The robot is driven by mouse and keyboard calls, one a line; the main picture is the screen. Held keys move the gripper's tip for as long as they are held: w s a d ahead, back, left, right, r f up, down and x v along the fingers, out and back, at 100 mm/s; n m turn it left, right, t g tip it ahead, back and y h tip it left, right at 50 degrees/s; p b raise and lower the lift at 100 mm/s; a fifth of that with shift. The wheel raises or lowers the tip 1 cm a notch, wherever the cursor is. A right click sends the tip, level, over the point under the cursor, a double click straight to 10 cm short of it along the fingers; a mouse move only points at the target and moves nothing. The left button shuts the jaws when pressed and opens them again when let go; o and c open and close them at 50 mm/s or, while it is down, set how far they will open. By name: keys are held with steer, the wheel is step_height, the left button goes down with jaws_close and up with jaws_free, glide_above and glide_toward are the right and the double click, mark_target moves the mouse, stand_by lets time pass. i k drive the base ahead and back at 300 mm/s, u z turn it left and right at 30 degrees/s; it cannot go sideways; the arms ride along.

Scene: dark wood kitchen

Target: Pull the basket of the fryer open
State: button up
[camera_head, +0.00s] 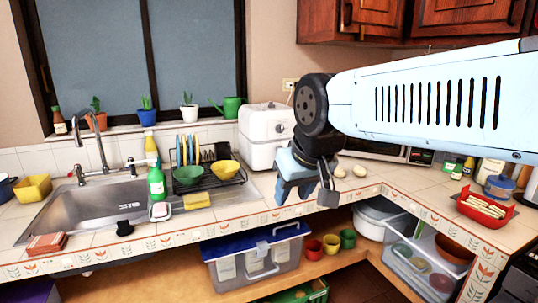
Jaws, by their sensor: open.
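The white fryer (258,133) stands on the tiled counter in the corner, between the dish rack and my arm. A round dial shows on its upper front. Its basket is the lower front part, which looks flush with the body. Its handle is hard to make out, and the fryer's right side is hidden by my arm. My gripper (304,195) is open and empty. It points down in front of and to the right of the fryer, near the counter's front edge, and looks apart from it.
Left of the fryer stand a dish rack (205,187) with bowls and plates, a green bottle (157,184) and the sink (85,207). Pale eggs (360,171) lie right of my gripper. A red tray (486,208) sits farther right. The counter before the fryer is mostly clear.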

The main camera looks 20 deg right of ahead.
mark_target(261, 156)
steer(key=k, duration=0.45)
steer(key=z, duration=0.25)
steer(key=i, duration=1.3)
steer(key=u, duration=0.7)
